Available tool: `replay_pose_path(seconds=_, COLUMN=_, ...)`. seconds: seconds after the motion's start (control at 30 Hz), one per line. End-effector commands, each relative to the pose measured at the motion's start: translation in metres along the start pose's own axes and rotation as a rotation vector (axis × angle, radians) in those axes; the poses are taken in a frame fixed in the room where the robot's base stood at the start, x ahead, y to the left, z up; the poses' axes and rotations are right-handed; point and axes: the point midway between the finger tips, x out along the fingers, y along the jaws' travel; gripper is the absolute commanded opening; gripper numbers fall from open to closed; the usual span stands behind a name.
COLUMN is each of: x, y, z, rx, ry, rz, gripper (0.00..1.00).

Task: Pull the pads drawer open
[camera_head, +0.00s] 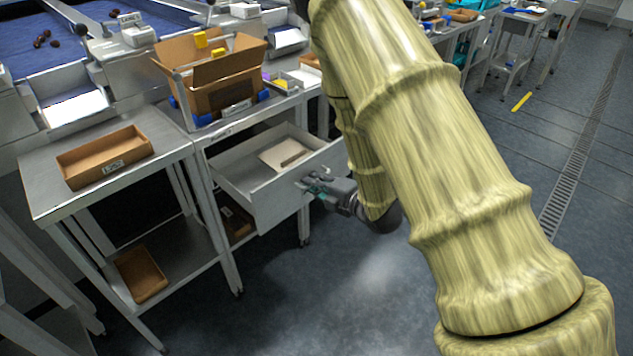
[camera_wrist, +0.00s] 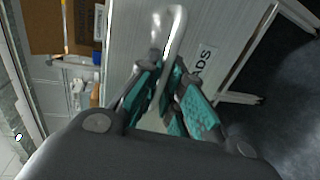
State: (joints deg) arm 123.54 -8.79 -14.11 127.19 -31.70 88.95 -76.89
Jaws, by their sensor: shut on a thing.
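The pads drawer (camera_head: 283,200) is a grey metal drawer under the middle bench, standing well out from it. A flat pale stack (camera_head: 285,154) lies inside it. In the wrist view the drawer's front (camera_wrist: 130,50) carries a label (camera_wrist: 203,62) on which "ADS" can be read. My gripper (camera_head: 312,184) is at the drawer's front. In the wrist view its teal-padded fingers (camera_wrist: 160,92) are shut on the bright metal bar handle (camera_wrist: 177,32). The lower part of the handle is hidden between the fingers.
An open cardboard box (camera_head: 215,85) stands on the bench above the drawer. A shallow brown tray (camera_head: 104,157) sits on the left table, another (camera_head: 140,273) on its lower shelf. The floor (camera_head: 340,280) in front of the drawer is clear.

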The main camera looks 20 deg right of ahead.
Motion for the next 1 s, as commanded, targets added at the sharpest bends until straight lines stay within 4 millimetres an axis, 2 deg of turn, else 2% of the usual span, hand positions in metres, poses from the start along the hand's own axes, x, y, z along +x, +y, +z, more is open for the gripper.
replay_pose_path(seconds=0.13, x=0.0, y=0.001, z=0.002, rx=-0.001, ry=-0.003, rz=0.001, gripper=0.0)
replay_pose_path(seconds=0.17, x=0.0, y=0.001, z=0.002, rx=-0.001, ry=-0.003, rz=0.001, gripper=0.14)
replay_pose_path(seconds=0.2, x=0.0, y=0.0, z=0.002, rx=-0.001, ry=-0.003, rz=0.001, gripper=0.19)
replay_pose_path(seconds=0.6, x=-0.005, y=0.0, z=0.001, rx=0.0, ry=-0.002, rz=0.0, gripper=0.19)
replay_pose_path(seconds=0.77, x=-0.025, y=0.0, z=0.002, rx=0.0, ry=-0.003, rz=-0.001, gripper=0.19)
replay_pose_path(seconds=1.0, x=-0.069, y=0.0, z=0.002, rx=0.001, ry=-0.004, rz=-0.001, gripper=0.19)
